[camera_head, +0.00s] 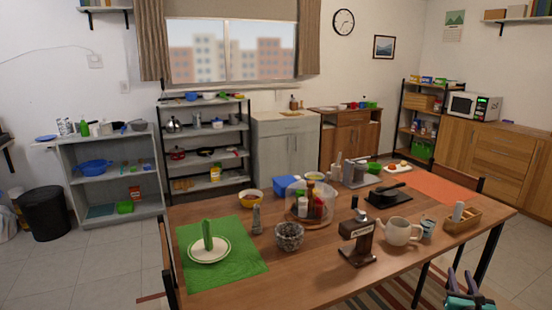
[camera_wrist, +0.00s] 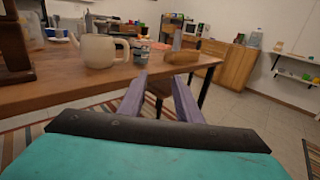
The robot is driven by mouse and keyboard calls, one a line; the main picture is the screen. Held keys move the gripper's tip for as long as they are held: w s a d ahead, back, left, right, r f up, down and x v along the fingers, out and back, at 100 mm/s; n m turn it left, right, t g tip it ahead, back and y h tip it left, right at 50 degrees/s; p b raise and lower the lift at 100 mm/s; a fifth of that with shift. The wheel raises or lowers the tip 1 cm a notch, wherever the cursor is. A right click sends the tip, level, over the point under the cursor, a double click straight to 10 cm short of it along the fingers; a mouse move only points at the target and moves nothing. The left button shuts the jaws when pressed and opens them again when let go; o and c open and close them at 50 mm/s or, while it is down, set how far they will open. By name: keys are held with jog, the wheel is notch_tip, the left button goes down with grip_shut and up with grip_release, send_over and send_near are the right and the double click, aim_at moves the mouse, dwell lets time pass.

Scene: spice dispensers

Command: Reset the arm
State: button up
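My gripper (camera_head: 463,281) shows at the bottom right of the head view, off the right front edge of the wooden table (camera_head: 330,281). In the wrist view, the two purple fingers of my gripper (camera_wrist: 160,98) stand well apart with nothing between them. The gripper is open and empty, and touches nothing that I can see. Most of my arm is out of the head view.
A white teapot (camera_head: 401,232) and a wooden caddy (camera_head: 462,219) stand near the table's right end. A dark wooden dispenser (camera_head: 357,243), a glass bowl (camera_head: 289,236) and a domed spice tray (camera_head: 310,199) stand further left. Floor beside my gripper is clear.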

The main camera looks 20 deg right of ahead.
jog(key=w+a+f+m+g+y, duration=0.1)
jog(key=w+a+f+m+g, duration=0.1)
jog(key=w+a+f+m, duration=0.5)
jog(key=w+a+f+m+g+y, duration=0.2)
jog(key=w+a+f+m, duration=0.25)
jog(key=f, duration=0.55)
jog(key=w+a+f+m+g+y+p, duration=0.1)
jog(key=w+a+f+m+g+y, duration=0.15)
jog(key=a+f, duration=0.55)
jog(key=w+a+f+m+g+y+p, duration=0.1)
jog(key=a+f+m+g, duration=0.1)
jog(key=a+f+m, duration=0.5)
jog(key=s+a+f+m+g+y, duration=0.15)
jog(key=s+a+f, duration=0.25)
jog(key=a, duration=0.8)
jog(key=s+a+f+g+y, duration=0.3)
jog(key=a+f, duration=0.1)
jog(key=a, duration=0.7)
jog(key=s+a+f+m+g+y, duration=0.1)
jog(key=s+a+m+g, duration=0.3)
jog(key=s+a, duration=1)
jog(key=a+f+g, duration=0.1)
jog(key=a, duration=0.1)
jog(key=shift+s+a+y+p, duration=0.25)
jog(key=shift+a+y+p, duration=0.05)
jog(key=shift+y+p, duration=0.1)
